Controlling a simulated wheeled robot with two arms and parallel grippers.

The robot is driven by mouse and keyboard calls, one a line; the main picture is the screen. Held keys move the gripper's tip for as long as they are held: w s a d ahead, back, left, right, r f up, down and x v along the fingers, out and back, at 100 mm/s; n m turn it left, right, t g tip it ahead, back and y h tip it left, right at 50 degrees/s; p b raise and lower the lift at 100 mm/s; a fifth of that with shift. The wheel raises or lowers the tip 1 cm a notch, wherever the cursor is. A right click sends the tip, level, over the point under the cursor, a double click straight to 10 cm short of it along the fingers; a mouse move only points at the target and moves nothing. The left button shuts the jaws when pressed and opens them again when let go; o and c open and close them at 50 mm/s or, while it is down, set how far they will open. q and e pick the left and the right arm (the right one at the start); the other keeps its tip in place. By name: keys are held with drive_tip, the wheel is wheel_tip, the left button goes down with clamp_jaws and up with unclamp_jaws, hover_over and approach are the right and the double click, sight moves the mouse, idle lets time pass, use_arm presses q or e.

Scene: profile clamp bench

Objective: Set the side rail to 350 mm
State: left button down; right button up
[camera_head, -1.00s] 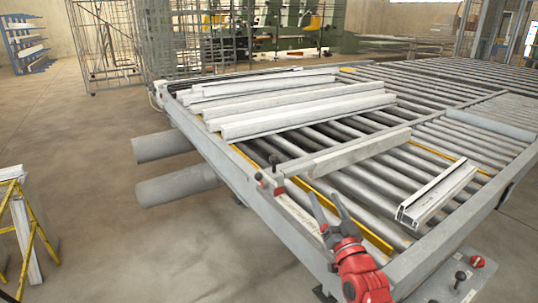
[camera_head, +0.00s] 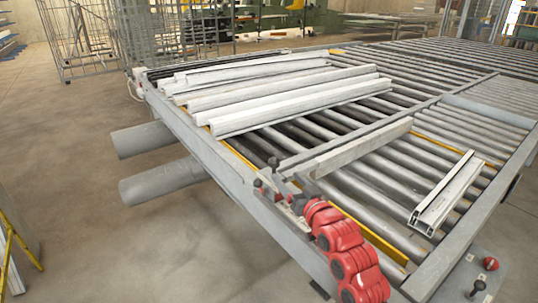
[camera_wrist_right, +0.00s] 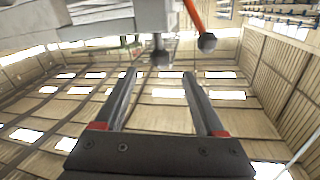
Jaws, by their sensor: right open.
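The side rail (camera_head: 362,148) is a pale grey bar lying across the rollers of the conveyor bench. Dark ball knobs (camera_head: 273,161) stand near its left end, at the bench's near-left edge. My right gripper (camera_head: 283,187) is at these knobs; its fingers are small and partly merged with the fittings there. In the right wrist view its two dark fingers (camera_wrist_right: 159,76) are apart with nothing between them. A dark knob (camera_wrist_right: 160,58) shows just beyond the fingertips, and an orange lever with a black ball (camera_wrist_right: 207,42) is to its right. No millimetre scale is readable.
Several white profiles (camera_head: 290,103) lie on the rollers at the back left. A short white profile (camera_head: 445,195) lies at the right. A plate with a red knob (camera_head: 490,264) is at the lower right.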

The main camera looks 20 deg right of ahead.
drive_tip(key=w+a+p, duration=0.2)
drive_tip(key=w, duration=1)
drive_tip(key=shift+w+p, duration=0.15)
drive_tip(key=shift+p, duration=0.2)
clamp_jaws()
drive_tip(key=shift+d, duration=0.1)
idle(0.8)
